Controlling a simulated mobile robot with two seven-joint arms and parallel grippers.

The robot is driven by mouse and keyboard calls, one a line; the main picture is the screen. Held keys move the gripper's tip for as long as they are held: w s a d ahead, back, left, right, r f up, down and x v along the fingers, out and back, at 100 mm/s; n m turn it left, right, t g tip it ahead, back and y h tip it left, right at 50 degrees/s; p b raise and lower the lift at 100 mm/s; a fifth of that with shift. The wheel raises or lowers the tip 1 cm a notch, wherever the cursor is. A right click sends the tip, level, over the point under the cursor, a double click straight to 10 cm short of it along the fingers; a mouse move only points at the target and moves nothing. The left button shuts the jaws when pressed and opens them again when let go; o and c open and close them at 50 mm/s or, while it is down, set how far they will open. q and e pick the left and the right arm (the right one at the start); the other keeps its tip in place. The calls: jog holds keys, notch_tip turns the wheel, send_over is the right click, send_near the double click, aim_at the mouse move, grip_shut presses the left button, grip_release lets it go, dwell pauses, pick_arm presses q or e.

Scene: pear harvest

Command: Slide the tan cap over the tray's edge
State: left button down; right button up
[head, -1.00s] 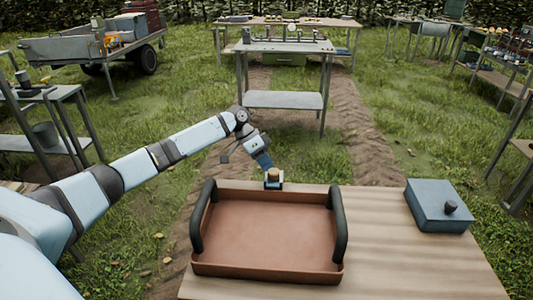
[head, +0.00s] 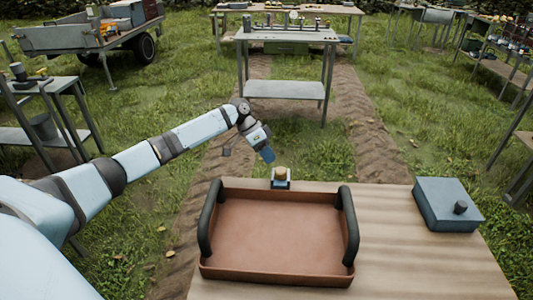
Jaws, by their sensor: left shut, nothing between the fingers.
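The tan cap (head: 281,173) is small and round. It sits on a small block, pale in front (head: 280,185), at the far edge of the table. The brown tray (head: 285,235) stands in front of it, with a black handle on its left and right sides. The tray's floor looks empty. The cap is just beyond the tray's far rim; whether its block touches the rim I cannot tell. My left gripper (head: 268,156) is shut and empty, pointing down, above and slightly left of the cap and apart from it in the picture. My right gripper is out of view.
A blue-grey box (head: 447,203) with a dark knob (head: 460,207) stands on the right of the wooden table (head: 400,265). The tabletop between tray and box is clear. A grey metal table (head: 285,88) stands beyond on the grass, and a trailer (head: 90,38) at the back left.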

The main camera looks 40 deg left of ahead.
pick_arm(q)
jog(key=v, duration=1)
jog(key=shift+w+a, duration=0.15)
jog(key=shift+a, duration=0.05)
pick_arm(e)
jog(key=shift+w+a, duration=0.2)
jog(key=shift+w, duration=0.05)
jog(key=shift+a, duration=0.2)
